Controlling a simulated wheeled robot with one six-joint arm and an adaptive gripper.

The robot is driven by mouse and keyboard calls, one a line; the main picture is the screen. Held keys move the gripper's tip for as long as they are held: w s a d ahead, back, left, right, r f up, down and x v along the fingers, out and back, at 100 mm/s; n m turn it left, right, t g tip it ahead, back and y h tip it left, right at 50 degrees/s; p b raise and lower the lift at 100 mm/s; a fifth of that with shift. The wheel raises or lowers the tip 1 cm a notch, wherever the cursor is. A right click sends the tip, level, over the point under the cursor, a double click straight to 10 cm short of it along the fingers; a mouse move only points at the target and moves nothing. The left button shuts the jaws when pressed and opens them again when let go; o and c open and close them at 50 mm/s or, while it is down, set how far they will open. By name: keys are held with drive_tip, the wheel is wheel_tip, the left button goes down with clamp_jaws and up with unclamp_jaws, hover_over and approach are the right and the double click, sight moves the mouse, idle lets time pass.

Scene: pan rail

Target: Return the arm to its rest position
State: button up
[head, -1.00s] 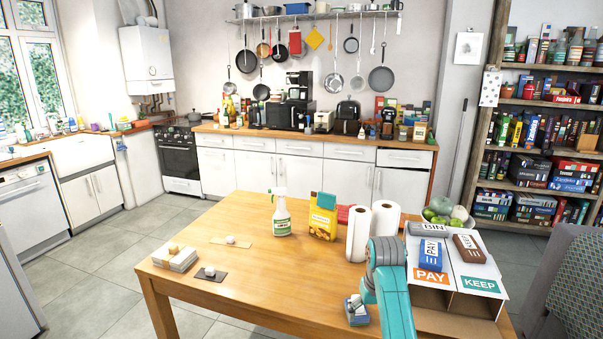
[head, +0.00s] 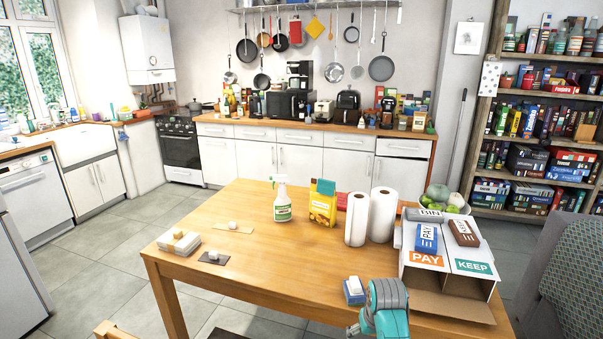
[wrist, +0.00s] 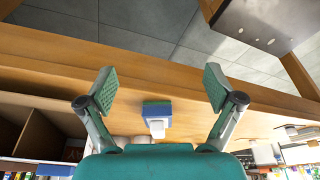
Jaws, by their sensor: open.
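My arm shows in teal at the bottom of the head view, near the front edge of the wooden table (head: 250,262). In the wrist view my gripper (wrist: 160,88) has its two fingers spread wide apart, with nothing between the pads. A small blue and white block (head: 354,290) lies on the table just left of my arm; it also shows in the wrist view (wrist: 156,112), beyond the fingers and apart from them. The fingers themselves are hard to make out in the head view.
A box with PAY (head: 426,259) and KEEP (head: 473,267) labels stands at the table's right. Two paper rolls (head: 383,215), a yellow box (head: 322,204) and a spray bottle (head: 282,201) stand behind. White blocks (head: 178,243) lie at left. The front middle of the table is clear.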

drive_tip(key=s+f+t, duration=0.4)
drive_tip(key=s+f, duration=1.2)
drive_tip(key=s, duration=0.4)
drive_tip(key=s+r+t, duration=0.2)
drive_tip(key=s+t, duration=0.1)
drive_tip(key=s, duration=1.3)
drive_tip(key=s+r+t, duration=0.4)
drive_tip(key=s+r, duration=1.5)
drive_tip(key=r, duration=0.2)
drive_tip(key=shift+s+d+r+m+t, duration=0.15)
drive_tip(key=shift+s+r+m+t, duration=0.05)
drive_tip(key=shift+m+t, duration=0.2)
